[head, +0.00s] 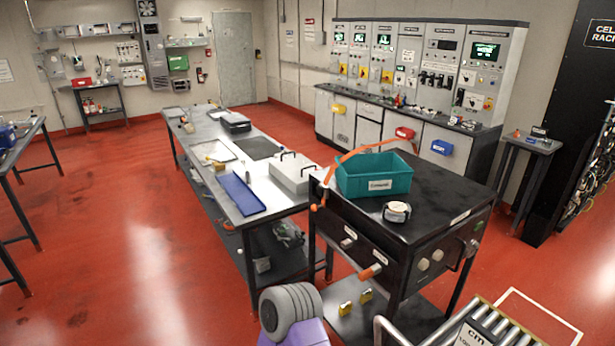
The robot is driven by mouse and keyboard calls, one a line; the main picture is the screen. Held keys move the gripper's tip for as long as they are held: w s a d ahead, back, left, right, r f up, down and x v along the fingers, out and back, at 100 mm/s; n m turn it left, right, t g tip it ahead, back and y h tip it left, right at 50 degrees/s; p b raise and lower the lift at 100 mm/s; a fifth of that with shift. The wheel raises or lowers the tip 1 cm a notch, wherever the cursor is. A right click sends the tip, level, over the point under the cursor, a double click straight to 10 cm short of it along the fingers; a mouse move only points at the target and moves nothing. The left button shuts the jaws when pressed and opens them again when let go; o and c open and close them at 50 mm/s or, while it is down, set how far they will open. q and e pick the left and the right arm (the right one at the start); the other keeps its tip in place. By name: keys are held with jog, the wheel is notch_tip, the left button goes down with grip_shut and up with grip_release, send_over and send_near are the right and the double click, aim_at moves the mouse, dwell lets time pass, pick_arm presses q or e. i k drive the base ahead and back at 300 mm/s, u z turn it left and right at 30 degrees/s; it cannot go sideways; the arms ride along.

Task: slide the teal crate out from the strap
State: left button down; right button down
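The teal crate (368,191) is an open-topped bin with a white label on its front. It sits upright on the black top of a dark cabinet (440,198), near its back left corner. An orange strap (340,161) rises from the cabinet's left edge, arcs up past the crate's left side and runs along behind its far rim to the back right corner. The strap's far end is hidden, and I cannot tell how tightly it lies against the crate. Neither of my grippers shows in this view.
A round white-and-black object (397,211) lies on the cabinet top in front of the crate. A long grey workbench (225,160) stands left of the cabinet, carrying a grey box (291,172) and a blue tray (241,194). A roller conveyor (490,325) is at bottom right. The cabinet top's right side is mostly clear.

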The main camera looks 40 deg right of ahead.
aim_at(364, 175)
jog(key=i, duration=2.85)
jog(key=z, duration=3.95)
jog(key=i, duration=1)
jog(key=z, duration=5)
